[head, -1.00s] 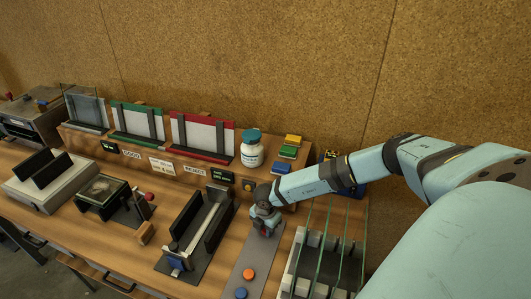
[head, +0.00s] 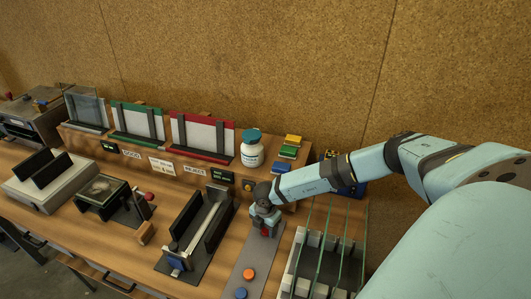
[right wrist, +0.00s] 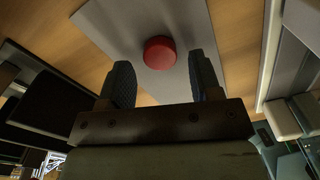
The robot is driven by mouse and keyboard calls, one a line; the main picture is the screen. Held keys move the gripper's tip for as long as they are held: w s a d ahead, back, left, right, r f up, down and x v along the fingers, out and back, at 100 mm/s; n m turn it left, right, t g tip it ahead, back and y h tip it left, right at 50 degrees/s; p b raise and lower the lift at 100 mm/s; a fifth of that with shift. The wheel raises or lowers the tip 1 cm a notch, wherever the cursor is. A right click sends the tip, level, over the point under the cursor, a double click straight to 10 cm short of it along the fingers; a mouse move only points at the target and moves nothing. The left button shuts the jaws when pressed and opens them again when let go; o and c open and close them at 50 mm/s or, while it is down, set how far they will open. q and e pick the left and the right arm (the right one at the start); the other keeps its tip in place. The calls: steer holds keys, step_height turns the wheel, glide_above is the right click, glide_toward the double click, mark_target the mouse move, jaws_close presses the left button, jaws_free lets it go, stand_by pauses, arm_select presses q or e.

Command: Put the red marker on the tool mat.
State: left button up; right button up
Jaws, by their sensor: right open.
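The red marker (right wrist: 159,53) is a round red disc lying on a grey mat (right wrist: 115,22), seemingly the tool mat, in the right wrist view. In the head view the grey mat (head: 246,271) is a long strip at the front of the bench, and a bit of the red marker (head: 264,233) shows below my right gripper (head: 265,221). In the right wrist view my right gripper (right wrist: 164,85) is open, its two fingers apart, with nothing between the tips. The red marker lies beyond the fingertips, clear of both. My left gripper is not in view.
An orange disc (head: 249,274) and a blue disc (head: 240,293) lie on the same mat. A rack with upright glass panes (head: 325,265) stands close on the right. A dark channel fixture (head: 197,231) stands on the left. A white bottle (head: 252,153) stands behind on the ledge.

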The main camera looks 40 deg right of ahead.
mark_target(265, 230)
step_height(265, 230, up, 11)
steer(key=b, duration=0.1)
steer(key=shift+b, duration=0.3)
steer(key=shift+f, duration=0.1)
stand_by(0.3)
